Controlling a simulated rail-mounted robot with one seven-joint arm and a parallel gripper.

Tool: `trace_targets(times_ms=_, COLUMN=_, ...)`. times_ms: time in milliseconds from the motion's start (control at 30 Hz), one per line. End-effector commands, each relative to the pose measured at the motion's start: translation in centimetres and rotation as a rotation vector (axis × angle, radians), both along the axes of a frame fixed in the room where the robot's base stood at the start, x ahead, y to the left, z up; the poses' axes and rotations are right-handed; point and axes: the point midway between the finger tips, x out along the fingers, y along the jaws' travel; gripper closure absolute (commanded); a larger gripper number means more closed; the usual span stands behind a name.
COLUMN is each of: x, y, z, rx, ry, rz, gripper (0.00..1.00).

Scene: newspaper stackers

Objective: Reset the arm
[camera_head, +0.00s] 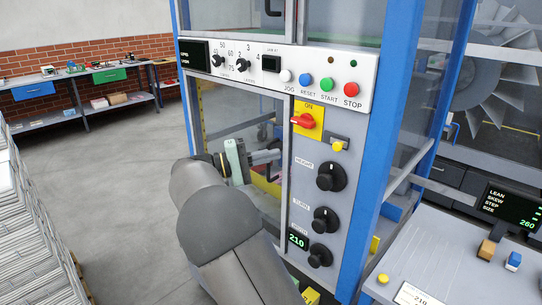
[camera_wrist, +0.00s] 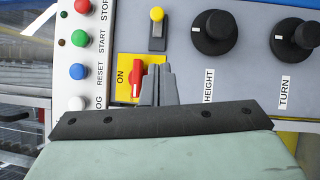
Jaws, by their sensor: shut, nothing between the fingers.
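My gripper (camera_head: 272,156) is in front of the machine's control column, at the left of the knobs in the head view. My grey arm reaches up to it from the bottom. In the wrist view my gripper's fingers (camera_wrist: 160,84) are together and empty. They overlap the right side of the red rotary switch (camera_wrist: 137,77) on its yellow ON plate in that view. In the head view the same red switch (camera_head: 304,121) is above and right of the fingertips, which look apart from it. I cannot tell the exact gap to the panel.
A button panel (camera_head: 345,80) is above. A side table (camera_head: 440,245) stands at right, newspaper stacks (camera_head: 32,230) at far left. The floor (camera_head: 110,165) between is open.

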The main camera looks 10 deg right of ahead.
Motion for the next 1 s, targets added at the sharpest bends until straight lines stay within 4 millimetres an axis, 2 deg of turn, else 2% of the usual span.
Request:
trace_targets(times_ms=67, x=0.0, y=0.0, z=0.0, rx=0.000, ry=0.000, rz=0.000, gripper=1.00)
trace_targets(times_ms=133, x=-0.4, y=-1.1, z=-0.2, rx=0.033, ry=0.016, rz=-0.010, gripper=1.00)
trace_targets(times_ms=267, x=-3.1, y=-5.8, z=-2.1, rx=0.230, ry=0.107, rz=-0.057, gripper=1.00)
trace_targets(times_ms=300, x=-4.7, y=-7.6, z=-3.1, rx=0.328, ry=0.144, rz=-0.074, gripper=1.00)
trace_targets(times_ms=367, x=-7.7, y=-9.9, z=-5.0, rx=0.493, ry=0.194, rz=-0.097, gripper=1.00)
trace_targets(times_ms=467, x=-13.4, y=-11.7, z=-8.3, rx=0.776, ry=0.244, rz=-0.116, gripper=1.00)
trace_targets(times_ms=567, x=-19.4, y=-11.4, z=-11.0, rx=1.044, ry=0.246, rz=-0.119, gripper=1.00)
trace_targets(times_ms=600, x=-21.7, y=-10.9, z=-12.0, rx=1.142, ry=0.234, rz=-0.117, gripper=1.00)
trace_targets(times_ms=733, x=-28.4, y=-8.5, z=-14.6, rx=1.414, ry=0.153, rz=-0.108, gripper=1.00)
trace_targets(times_ms=800, x=-30.9, y=-7.2, z=-15.6, rx=1.519, ry=0.097, rz=-0.101, gripper=1.00)
trace_targets(times_ms=900, x=-33.4, y=-5.8, z=-16.8, rx=1.618, ry=0.026, rz=-0.097, gripper=1.00)
trace_targets(times_ms=1000, x=-34.7, y=-5.0, z=-17.5, rx=1.669, ry=-0.021, rz=-0.097, gripper=1.00)
